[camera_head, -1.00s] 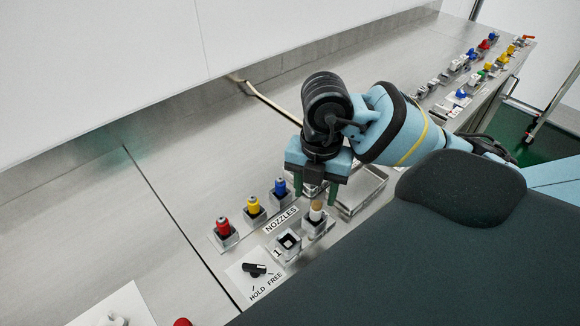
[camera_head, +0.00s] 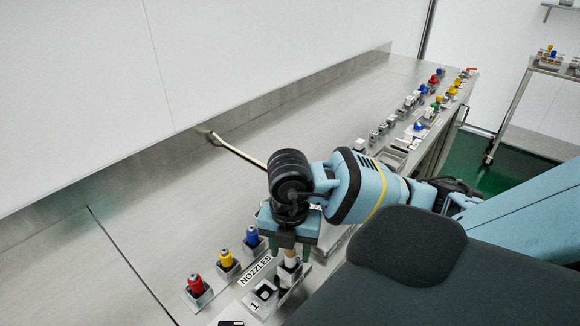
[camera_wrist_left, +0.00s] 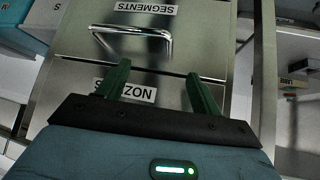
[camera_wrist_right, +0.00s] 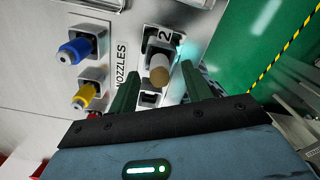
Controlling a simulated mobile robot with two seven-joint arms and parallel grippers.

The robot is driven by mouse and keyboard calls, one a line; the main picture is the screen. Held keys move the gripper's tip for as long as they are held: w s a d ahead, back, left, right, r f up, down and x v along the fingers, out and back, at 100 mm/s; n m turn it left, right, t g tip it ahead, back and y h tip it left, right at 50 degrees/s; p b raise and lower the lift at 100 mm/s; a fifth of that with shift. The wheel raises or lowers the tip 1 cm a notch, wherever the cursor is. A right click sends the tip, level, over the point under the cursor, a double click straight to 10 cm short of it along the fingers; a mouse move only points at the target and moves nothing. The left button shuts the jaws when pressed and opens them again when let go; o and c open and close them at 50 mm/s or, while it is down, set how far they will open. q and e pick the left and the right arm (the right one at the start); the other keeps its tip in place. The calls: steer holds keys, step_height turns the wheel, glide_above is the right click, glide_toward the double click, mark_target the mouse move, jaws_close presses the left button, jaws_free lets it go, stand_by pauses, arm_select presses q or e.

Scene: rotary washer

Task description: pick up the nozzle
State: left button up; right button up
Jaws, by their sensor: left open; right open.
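A nozzle with a tan round end and a pale lower part (camera_head: 290,259) stands in a small square holder marked 2. My right gripper (camera_head: 289,244) is directly above it, pointing down. In the right wrist view the tan end (camera_wrist_right: 159,73) lies between the two green fingers of my right gripper (camera_wrist_right: 160,70), which are apart; I cannot see contact. Red (camera_head: 195,284), yellow (camera_head: 226,258) and blue (camera_head: 252,237) nozzles stand in holders to the left. My left gripper (camera_wrist_left: 158,72) is open and empty, in front of drawers.
The empty-looking holder marked 1 (camera_head: 264,291) is beside the tan nozzle's holder. A tan-handled rod (camera_head: 238,151) lies on the steel bench behind my right gripper. Several coloured parts stand along the far right bench. A drawer handle (camera_wrist_left: 132,42) faces my left gripper.

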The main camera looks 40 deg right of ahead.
step_height(320, 180, down, 2)
steer(key=shift+f, duration=0.1)
jaws_close()
stand_by(0.4)
steer(key=shift+d+r, duration=0.1)
steer(key=shift+r, duration=0.15)
